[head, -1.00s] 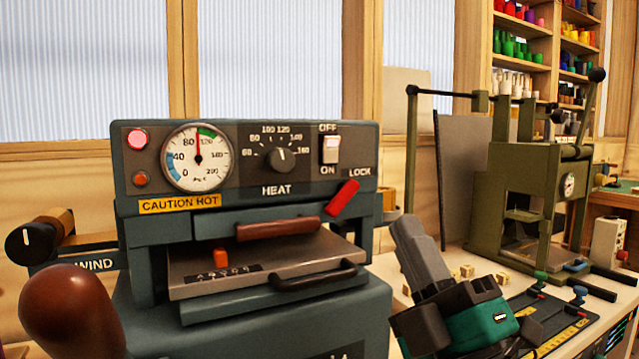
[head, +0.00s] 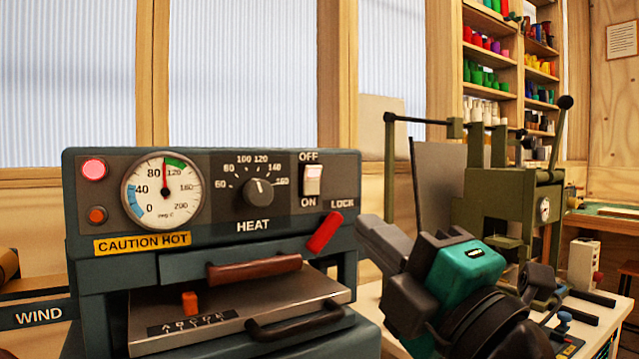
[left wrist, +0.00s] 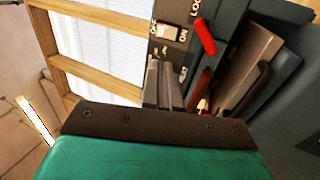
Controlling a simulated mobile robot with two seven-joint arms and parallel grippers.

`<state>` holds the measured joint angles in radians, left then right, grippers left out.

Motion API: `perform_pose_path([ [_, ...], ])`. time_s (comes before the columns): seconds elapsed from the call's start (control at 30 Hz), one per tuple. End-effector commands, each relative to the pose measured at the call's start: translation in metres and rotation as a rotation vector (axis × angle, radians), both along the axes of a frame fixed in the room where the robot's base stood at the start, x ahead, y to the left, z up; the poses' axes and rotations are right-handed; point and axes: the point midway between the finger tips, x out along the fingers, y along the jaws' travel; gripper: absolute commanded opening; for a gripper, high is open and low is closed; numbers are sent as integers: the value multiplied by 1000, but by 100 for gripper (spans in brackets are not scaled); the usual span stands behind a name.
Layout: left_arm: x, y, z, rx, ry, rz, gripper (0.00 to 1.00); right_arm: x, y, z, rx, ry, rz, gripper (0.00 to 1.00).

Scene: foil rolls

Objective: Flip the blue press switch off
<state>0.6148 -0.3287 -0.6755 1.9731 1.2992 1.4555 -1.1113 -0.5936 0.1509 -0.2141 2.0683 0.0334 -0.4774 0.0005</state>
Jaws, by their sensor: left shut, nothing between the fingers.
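The blue-grey press has a front panel (head: 225,160) with a pale rocker switch (head: 312,180), marked OFF above and ON below. The switch also shows at the top of the left wrist view (left wrist: 167,32). I cannot tell surely which way the rocker is tipped. The round lamp (head: 94,170) at the panel's left glows pink-red. My left gripper (head: 372,232), with a teal and black body, is to the right of and below the switch, apart from it. Its grey fingers (left wrist: 164,72) are shut and empty, and in the wrist view they point towards the panel. My right gripper is not in view.
A red LOCK lever (head: 325,233) juts out below the switch. The heat knob (head: 258,192) and round gauge (head: 161,191) are left of it. Below are a brown handle (head: 254,269) and a tray. An olive press (head: 500,205) stands behind on the right.

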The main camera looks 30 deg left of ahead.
Motion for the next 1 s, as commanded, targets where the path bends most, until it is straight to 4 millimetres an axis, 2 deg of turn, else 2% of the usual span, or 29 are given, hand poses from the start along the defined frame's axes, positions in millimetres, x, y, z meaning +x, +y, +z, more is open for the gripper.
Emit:
perform_pose_path([
  [0.3,32,56,27,3,-5,4,0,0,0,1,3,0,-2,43],
  [0.5,47,82,39,2,-4,2,0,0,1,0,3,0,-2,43],
  [0.7,55,94,44,1,-2,0,0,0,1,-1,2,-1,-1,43],
  [1.0,56,95,45,1,-1,0,0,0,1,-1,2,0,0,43],
])
